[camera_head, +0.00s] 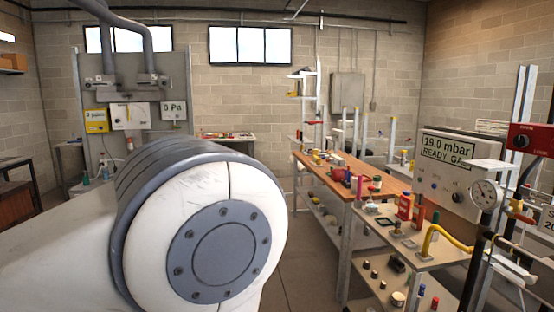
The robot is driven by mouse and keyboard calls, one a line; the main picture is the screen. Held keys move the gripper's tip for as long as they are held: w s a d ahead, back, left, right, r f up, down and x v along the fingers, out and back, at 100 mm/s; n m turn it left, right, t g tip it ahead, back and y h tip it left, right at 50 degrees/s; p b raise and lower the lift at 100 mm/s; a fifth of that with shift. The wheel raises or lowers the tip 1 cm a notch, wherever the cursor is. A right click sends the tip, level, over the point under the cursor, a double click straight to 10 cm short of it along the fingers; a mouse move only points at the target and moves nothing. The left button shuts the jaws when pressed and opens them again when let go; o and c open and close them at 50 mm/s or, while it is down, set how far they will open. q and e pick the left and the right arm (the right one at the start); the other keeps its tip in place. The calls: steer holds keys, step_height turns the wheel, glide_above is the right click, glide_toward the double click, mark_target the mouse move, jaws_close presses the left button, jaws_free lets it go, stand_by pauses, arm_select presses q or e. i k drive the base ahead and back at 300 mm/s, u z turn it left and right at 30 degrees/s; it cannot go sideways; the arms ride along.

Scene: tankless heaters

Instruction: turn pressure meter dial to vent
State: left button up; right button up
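A grey meter box (455,165) stands at the right, with a screen reading "19.0 mbar" and "READY GA…", the rest being covered. Small knobs sit below its screen, including a dark dial (457,197); its markings are too small to read. A round gauge (486,194) with a white face is in front of the box's right side. At the back left, a "0 Pa" display (173,110) hangs beside a white box (129,116) and a yellow box (96,120). Neither gripper shows; my large white arm joint fills the lower left.
A long wooden-topped bench (345,174) with tools runs along the middle right. A nearer shelf unit (432,257) holds small parts and a yellow hose (446,237). A red box (533,139) is at the far right. Open floor (305,265) lies between my arm and the bench.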

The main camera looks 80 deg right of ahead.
mark_target(457, 197)
steer(key=z, duration=3.8)
steer(key=k, duration=0.55)
steer(key=u, duration=1.15)
steer(key=i, duration=1.2)
steer(key=z, duration=0.55)
steer(key=i, duration=0.55)
steer(key=z, duration=0.55)
